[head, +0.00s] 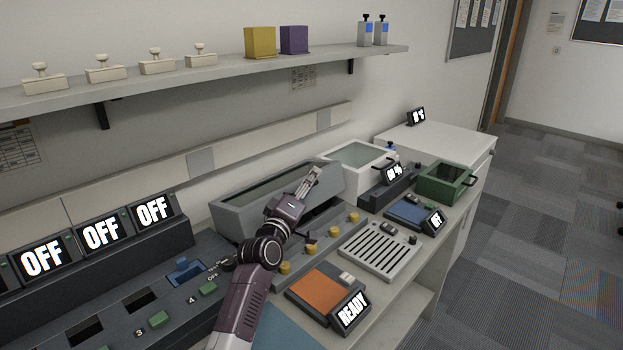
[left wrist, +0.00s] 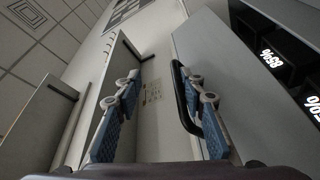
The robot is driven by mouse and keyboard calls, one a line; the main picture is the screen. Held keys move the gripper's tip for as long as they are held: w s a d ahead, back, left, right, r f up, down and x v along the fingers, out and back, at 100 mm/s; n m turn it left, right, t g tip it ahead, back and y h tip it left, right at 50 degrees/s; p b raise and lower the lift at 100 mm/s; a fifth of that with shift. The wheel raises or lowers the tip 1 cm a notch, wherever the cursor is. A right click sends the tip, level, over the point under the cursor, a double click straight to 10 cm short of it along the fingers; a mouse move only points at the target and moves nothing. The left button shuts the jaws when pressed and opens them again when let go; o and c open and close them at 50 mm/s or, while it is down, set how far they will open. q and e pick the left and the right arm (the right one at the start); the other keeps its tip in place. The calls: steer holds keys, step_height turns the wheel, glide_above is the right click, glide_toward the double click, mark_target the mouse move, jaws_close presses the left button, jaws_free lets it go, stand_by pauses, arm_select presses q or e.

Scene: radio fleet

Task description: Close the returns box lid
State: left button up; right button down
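My left gripper (head: 314,178) reaches over the long grey open-topped box (head: 236,217), its fingers pointing up and towards the back. No label marks the returns box. A white open box (head: 335,178) stands behind the grey one, and a green box (head: 432,187) with a black handle stands further right. My right gripper is out of view.
A wall shelf (head: 200,78) with stamps, two coloured boxes and bottles hangs above. A dark unit with percentage displays (head: 391,174) stands beside the white box. An orange pad (head: 320,291), a slotted tray (head: 378,249) and yellow knobs crowd the counter.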

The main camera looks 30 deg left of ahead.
arm_select(q)
steer(key=o, duration=0.4)
steer(key=r, duration=0.1)
steer(key=d+r, duration=0.1)
steer(key=r, duration=0.1)
steer(key=shift+d, duration=0.2)
steer(key=shift+a+f, duration=0.3)
steer(key=shift+f, duration=0.1)
steer(key=shift+c, duration=0.4)
steer(key=shift+s, duration=0.3)
steer(key=shift+c, duration=1.3)
steer(key=shift+s+f+p, duration=0.35)
steer(key=shift+s+p, duration=0.05)
steer(key=shift+p, duration=0.05)
steer(key=shift+c, duration=0.9)
steer(key=s+f+p, duration=0.1)
steer(key=s, duration=0.7)
steer(key=shift+d+f, duration=0.2)
